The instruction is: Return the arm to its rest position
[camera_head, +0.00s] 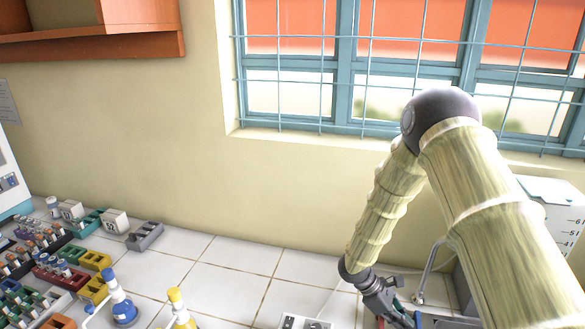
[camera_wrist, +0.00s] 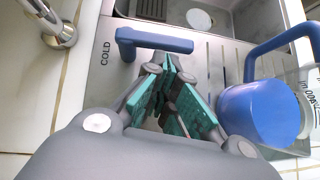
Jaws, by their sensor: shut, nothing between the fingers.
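My arm (camera_head: 386,205), with pale bamboo-like links and a dark grey elbow, reaches down at the right of the head view. My gripper (camera_wrist: 170,66) has teal finger pads. Its fingertips meet with nothing between them in the wrist view, so it is shut and empty. It hangs low over the sink area, close to a blue bar-shaped handle (camera_wrist: 155,41) near the word COLD. Whether it touches the handle I cannot tell. In the head view my gripper (camera_head: 390,308) is small and partly cut off by the bottom edge.
A blue vessel with a handle (camera_wrist: 258,112) stands right of my gripper. A metal faucet (camera_wrist: 61,35) is at upper left. In the head view, coloured racks (camera_head: 95,260) and bottles (camera_head: 122,308) fill the left counter. A barred window (camera_head: 350,75) is behind. The middle tiles (camera_head: 235,262) are clear.

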